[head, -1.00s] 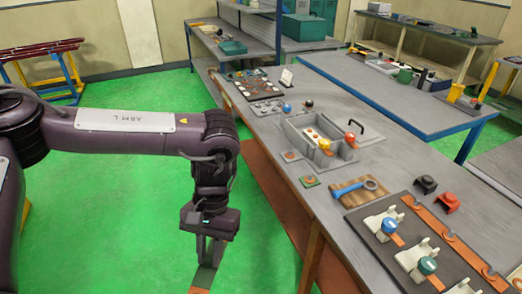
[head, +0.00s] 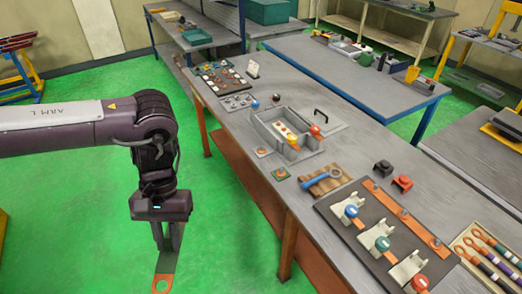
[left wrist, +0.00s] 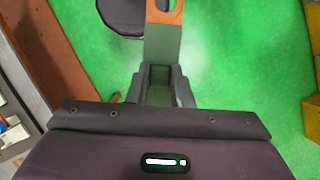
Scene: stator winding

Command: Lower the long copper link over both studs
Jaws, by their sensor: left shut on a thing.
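My left gripper (head: 166,245) is shut on a flat link with a grey-green middle and a copper end with a hole (head: 162,284). The link hangs over the green floor, left of the long workbench and apart from it. In the left wrist view the link (left wrist: 161,45) sits between the two fingers (left wrist: 160,85), and its holed copper end is at the top edge. Its other end is hidden. A dark board (head: 343,230) on the bench bears a long copper strip (head: 388,203) with round fasteners. I cannot tell which studs are meant. My right gripper is not in view.
On the long bench (head: 225,117) are a grey tray (head: 262,130), a blue-handled tool (head: 318,182), white clamps with coloured caps (head: 376,237), and black and red blocks (head: 402,183). A box of cables (head: 487,252) lies at the right. Open floor surrounds my left gripper.

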